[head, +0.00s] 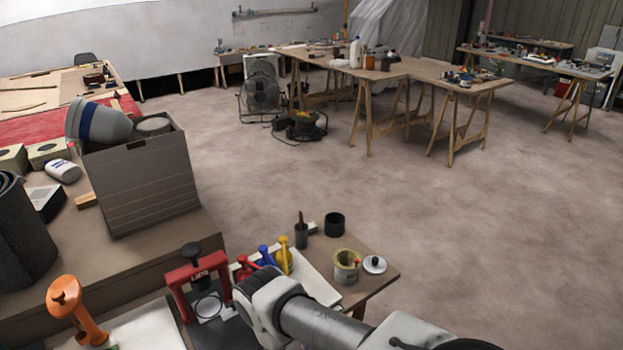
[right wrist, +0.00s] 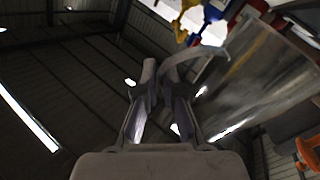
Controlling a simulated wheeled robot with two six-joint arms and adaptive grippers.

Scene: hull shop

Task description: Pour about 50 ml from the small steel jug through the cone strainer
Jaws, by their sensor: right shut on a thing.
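The small steel jug (right wrist: 258,85) is large and close at the right of the right wrist view, its grey wall tilted in the picture. Its curved handle runs to my right gripper (right wrist: 158,90), which is shut on it. The jug's contents cannot be seen. In the head view my right arm comes in from the lower right; its gripper and the jug do not show there. My left gripper is in neither view. I cannot make out the cone strainer for certain. A red stand with a black knob (head: 199,285) is left of my right arm.
Red, blue and yellow-handled items (head: 284,256) stand by a white tray (head: 318,283). A yellowish pot (head: 346,266), white lid (head: 374,265), black cup (head: 334,224) and dark cup (head: 301,236) sit behind. An orange tool (head: 80,312) is front left; a grey box (head: 140,185) stands behind.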

